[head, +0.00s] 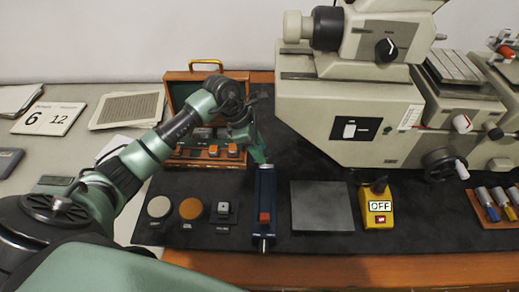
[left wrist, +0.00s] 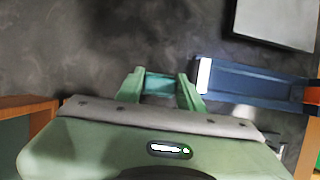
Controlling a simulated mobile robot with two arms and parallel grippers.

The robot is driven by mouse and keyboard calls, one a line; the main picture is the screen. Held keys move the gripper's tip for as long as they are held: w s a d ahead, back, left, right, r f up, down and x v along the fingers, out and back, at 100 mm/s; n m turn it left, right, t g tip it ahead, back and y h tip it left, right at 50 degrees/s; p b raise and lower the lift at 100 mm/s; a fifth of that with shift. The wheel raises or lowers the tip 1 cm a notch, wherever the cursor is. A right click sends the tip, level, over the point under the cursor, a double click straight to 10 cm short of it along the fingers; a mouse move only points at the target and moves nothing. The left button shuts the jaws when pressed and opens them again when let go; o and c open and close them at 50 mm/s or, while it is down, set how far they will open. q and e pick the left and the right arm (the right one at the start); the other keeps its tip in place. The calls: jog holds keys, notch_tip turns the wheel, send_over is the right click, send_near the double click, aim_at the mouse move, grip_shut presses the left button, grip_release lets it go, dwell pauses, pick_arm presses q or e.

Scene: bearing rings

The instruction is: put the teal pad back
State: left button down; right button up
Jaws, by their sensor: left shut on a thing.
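My left gripper (head: 260,152) hangs over the dark mat, to the right of the open wooden case (head: 210,76). In the left wrist view my left gripper (left wrist: 160,80) is shut on the teal pad (left wrist: 160,86), which shows between its two green fingers. In the head view the pad is too small and covered to make out clearly. The case holds several orange-topped blocks (head: 232,150) in its tray; my left arm hides part of it. My right gripper is in neither view.
A blue fixture with a red block (head: 265,216) stands close by the left gripper. A grey plate (head: 321,206), a yellow OFF box (head: 377,206) and round pads (head: 190,208) lie on the mat. A large beige machine (head: 345,100) stands behind.

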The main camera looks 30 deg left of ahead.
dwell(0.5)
pick_arm(q)
jog(key=shift+f+b, duration=0.3)
jog(key=shift+b, duration=0.1)
dwell(0.3)
jog(key=c, duration=0.8)
grip_release()
jog(key=shift+r, duration=0.1)
jog(key=shift+r+p, duration=2.45)
jog(key=shift+r, duration=1.7)
